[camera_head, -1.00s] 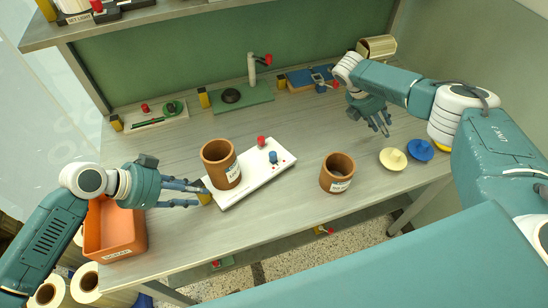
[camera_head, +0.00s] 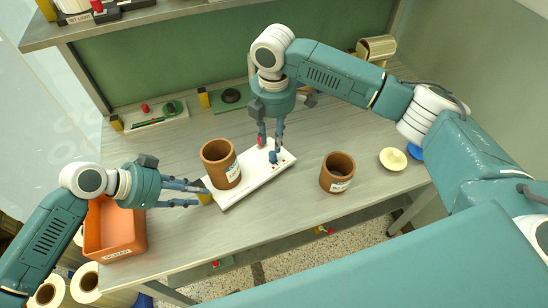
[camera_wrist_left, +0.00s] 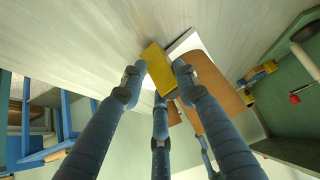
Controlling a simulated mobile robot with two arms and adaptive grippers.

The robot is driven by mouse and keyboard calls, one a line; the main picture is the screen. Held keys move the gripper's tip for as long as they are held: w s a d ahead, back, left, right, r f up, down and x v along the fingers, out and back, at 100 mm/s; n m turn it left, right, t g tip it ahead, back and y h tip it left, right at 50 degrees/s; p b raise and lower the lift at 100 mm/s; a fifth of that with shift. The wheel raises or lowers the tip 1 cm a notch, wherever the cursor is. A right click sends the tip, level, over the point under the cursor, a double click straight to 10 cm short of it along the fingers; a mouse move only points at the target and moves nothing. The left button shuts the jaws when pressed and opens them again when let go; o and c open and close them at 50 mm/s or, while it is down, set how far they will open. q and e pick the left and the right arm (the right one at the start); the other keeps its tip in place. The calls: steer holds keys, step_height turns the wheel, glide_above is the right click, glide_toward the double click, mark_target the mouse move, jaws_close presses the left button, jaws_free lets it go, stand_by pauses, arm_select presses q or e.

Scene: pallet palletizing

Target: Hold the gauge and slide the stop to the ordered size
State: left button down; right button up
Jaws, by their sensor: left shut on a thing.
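The gauge is a white board (camera_head: 240,191) lying on the bench, with a yellow block (camera_head: 205,197) at its left end. A blue knob (camera_head: 274,157), likely the stop, and a red knob (camera_head: 261,142) stand near its right end. My left gripper (camera_head: 199,194) is shut on the yellow block, which also shows between its fingers in the left wrist view (camera_wrist_left: 158,68). A brown cup (camera_head: 221,165) stands upright on or against the board. My right gripper (camera_head: 270,147) is over the knobs, fingers apart and pointing down; its fingertips partly hide the knobs.
A second brown cup (camera_head: 338,173) stands to the right. A cream cone-shaped piece (camera_head: 393,159) and a partly hidden blue one (camera_head: 415,152) lie further right. An orange bin (camera_head: 114,238) is below my left arm. Small fixtures (camera_head: 158,115) line the back.

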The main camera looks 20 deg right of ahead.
mark_target(274, 155)
steer(key=shift+f, duration=3.45)
jaws_close()
